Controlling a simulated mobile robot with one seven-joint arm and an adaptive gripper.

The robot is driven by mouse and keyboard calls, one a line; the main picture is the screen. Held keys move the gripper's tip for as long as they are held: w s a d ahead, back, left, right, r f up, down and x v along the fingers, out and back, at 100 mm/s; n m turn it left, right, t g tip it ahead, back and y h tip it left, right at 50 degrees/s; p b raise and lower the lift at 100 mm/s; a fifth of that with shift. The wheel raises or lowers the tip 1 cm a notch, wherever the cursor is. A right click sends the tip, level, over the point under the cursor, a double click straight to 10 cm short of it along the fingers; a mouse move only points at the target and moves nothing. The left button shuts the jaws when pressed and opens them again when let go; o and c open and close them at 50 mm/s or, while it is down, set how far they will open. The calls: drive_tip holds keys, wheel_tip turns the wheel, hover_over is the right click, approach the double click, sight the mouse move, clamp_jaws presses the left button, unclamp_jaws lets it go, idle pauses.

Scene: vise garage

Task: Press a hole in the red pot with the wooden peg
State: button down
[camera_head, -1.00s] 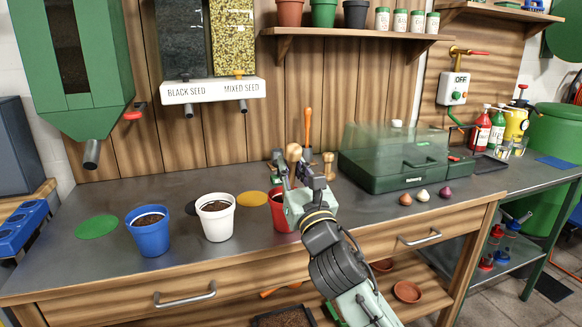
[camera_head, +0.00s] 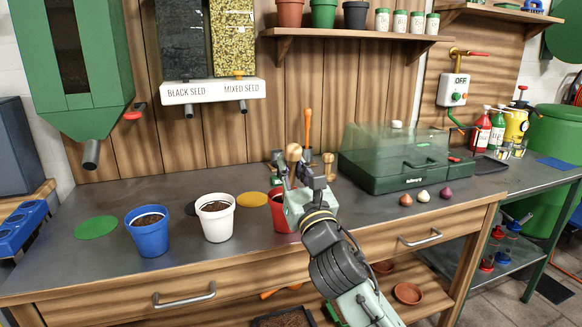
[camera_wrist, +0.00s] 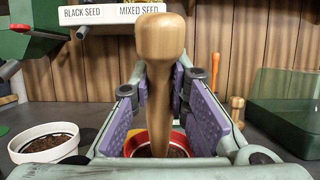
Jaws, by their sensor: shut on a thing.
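My gripper (camera_head: 306,186) is shut on the wooden peg (camera_wrist: 160,80), which stands upright between the purple pads in the wrist view. The peg's round knob (camera_head: 294,153) shows above my gripper in the head view. The red pot (camera_head: 278,212) stands on the bench, partly hidden behind my gripper. Its rim and dark soil (camera_wrist: 172,150) show directly behind and below the peg in the wrist view. The peg's tip is hidden, so I cannot tell whether it touches or enters the soil.
A white pot (camera_head: 217,226) and a blue pot (camera_head: 149,241), both with soil, stand left of the red pot. A green propagator box (camera_head: 400,178) is at the right, with several bulbs (camera_head: 422,195) before it. The bench front is clear.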

drive_tip(key=shift+w+f, duration=0.1)
idle(0.4)
drive_tip(key=shift+r+p, duration=1.65)
drive_tip(key=shift+r, duration=1.85)
drive_tip(key=shift+r+p, duration=1.55)
drive_tip(key=shift+r, duration=1.5)
